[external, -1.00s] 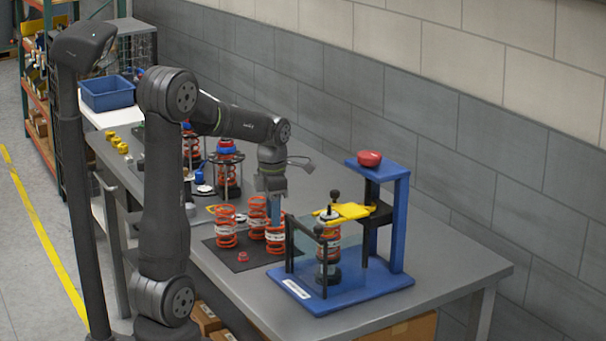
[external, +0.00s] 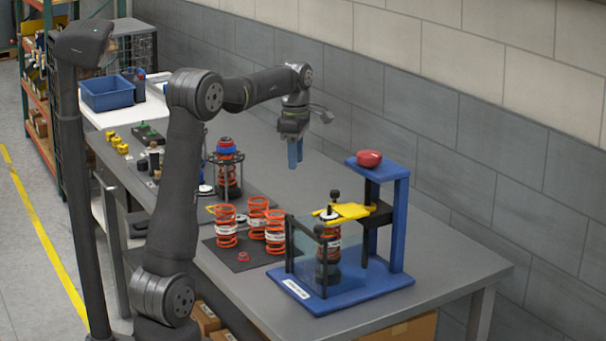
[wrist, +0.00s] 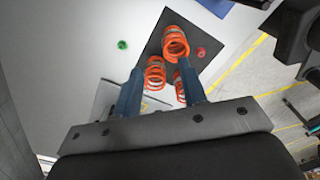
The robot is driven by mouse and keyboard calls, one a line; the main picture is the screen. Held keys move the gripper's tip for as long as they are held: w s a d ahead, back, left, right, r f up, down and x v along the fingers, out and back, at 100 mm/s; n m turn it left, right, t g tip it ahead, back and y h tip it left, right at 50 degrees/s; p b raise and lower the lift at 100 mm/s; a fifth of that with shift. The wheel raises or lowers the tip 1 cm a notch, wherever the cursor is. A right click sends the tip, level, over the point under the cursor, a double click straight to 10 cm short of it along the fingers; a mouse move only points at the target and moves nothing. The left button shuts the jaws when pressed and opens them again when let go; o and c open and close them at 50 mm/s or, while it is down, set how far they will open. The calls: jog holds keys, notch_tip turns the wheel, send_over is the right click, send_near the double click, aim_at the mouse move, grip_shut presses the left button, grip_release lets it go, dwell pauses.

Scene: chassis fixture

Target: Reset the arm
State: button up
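My gripper (external: 295,164) hangs from the raised arm, high above the table behind the springs, with its blue fingers pointing down. In the wrist view the two fingers of my gripper (wrist: 160,68) stand apart. They are open and hold nothing. Orange coil springs (external: 226,227) stand on a black mat (external: 228,258) well below. These springs (wrist: 175,44) also show in the wrist view, some partly hidden by a finger.
A blue fixture (external: 345,293) with a clear shield, yellow clamp and red button (external: 369,159) stands at the right, holding a spring assembly. A black round rack (external: 228,172) holds another assembly. A small red part (external: 243,257) lies on the mat.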

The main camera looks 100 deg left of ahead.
jog(key=w+a+r+m, duration=0.1)
jog(key=w+r+m, duration=0.2)
jog(key=w+m, duration=0.2)
jog(key=w+a+r+m, duration=0.2)
jog(key=w+r+m, duration=0.2)
jog(key=w, duration=0.6)
jog(key=shift+w+a+r+m, duration=0.15)
jog(key=shift+r+m, duration=0.15)
jog(key=shift+m, duration=0.4)
dwell(0.6)
